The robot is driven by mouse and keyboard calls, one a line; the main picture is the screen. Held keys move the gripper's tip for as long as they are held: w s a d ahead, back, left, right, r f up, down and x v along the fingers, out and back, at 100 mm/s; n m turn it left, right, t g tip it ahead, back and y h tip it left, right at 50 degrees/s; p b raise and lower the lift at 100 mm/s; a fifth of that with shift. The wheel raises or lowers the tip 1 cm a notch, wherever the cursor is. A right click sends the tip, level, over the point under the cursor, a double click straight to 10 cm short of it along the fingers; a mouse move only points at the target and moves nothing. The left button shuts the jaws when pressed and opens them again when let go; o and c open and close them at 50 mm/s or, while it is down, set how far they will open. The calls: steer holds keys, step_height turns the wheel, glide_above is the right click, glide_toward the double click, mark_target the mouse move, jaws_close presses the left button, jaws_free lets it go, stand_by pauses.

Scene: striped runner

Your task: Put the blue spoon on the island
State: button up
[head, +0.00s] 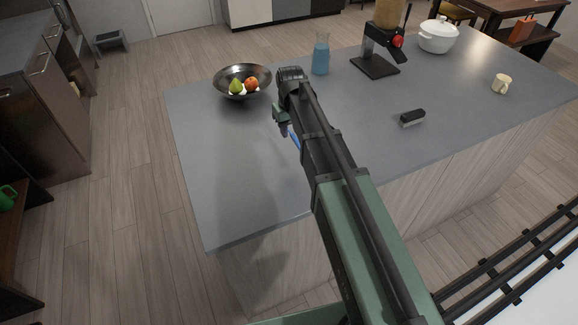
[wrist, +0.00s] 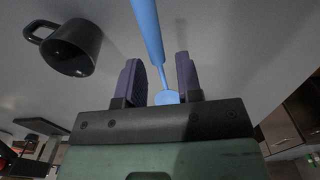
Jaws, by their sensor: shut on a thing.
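The blue spoon (wrist: 148,30) is between the two purple-grey fingers of my gripper (wrist: 160,75) in the wrist view. Its long handle runs up out of the picture, and its wider end lies near the palm. In the head view only a short blue piece of the spoon (head: 294,136) shows beside my arm. My gripper (head: 285,128) is over the grey top of the island (head: 225,180), shut on the spoon. My arm hides part of the spoon and the island; I cannot tell whether the spoon touches the top.
A fruit bowl (head: 229,94), a blue-filled carafe (head: 321,58), a blender (head: 376,66), a white pot (head: 437,38), a black-topped brush-like block (head: 412,117) and a cream mug (head: 502,83) stand on the island. A dark mug (wrist: 72,48) shows in the wrist view. The island's front left is clear.

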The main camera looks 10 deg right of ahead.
mark_target(290, 157)
step_height(290, 157, down, 10)
steer(key=b, duration=0.7)
steer(key=shift+a+f+b, duration=0.1)
steer(key=shift+f+b, duration=0.05)
steer(key=shift+b, duration=0.2)
steer(key=shift+r+p, duration=0.3)
steer(key=shift+f, duration=0.2)
steer(key=o, duration=0.9)
steer(key=shift+r, duration=0.1)
step_height(290, 157, up, 12)
steer(key=p, duration=1.2)
steer(key=shift+r, duration=0.25)
steer(key=s, duration=0.7)
steer(key=s+m, duration=0.1)
steer(key=s, duration=0.6)
steer(key=s+m, duration=0.1)
steer(key=s, duration=0.6)
steer(key=shift+s+f, duration=0.25)
steer(key=shift+s, duration=0.1)
